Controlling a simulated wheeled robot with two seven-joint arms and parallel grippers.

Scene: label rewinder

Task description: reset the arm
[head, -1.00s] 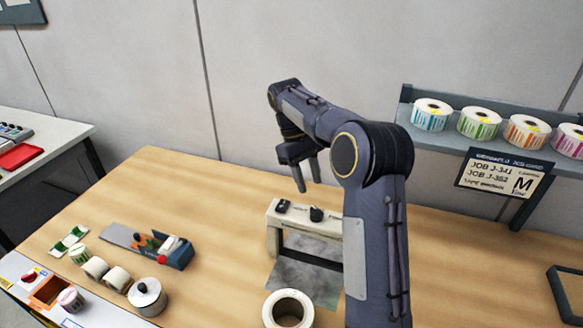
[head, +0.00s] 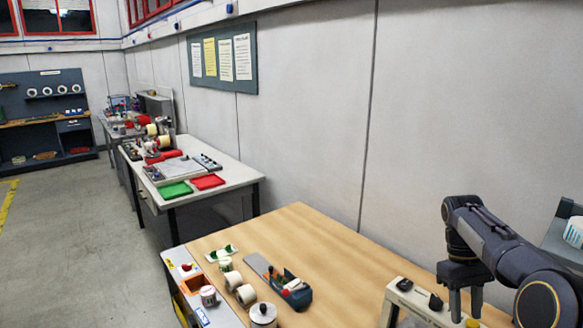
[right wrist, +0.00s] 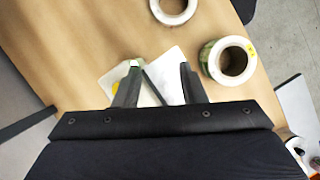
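My right gripper (head: 465,305) hangs fingers down at the lower right of the head view, beside the pale label rewinder (head: 420,303). Its arm is bent, with the elbow joint at the picture's lower right edge. In the right wrist view my right gripper (right wrist: 159,82) has its two fingers apart, with nothing held between them. Beyond the fingers lies a white sheet or plate (right wrist: 155,70) with a yellow spot, partly hidden by them. My left gripper is not in view.
The wooden table (head: 345,250) has clear room at its middle. In the right wrist view, a label roll (right wrist: 228,62) stands right of the fingers.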

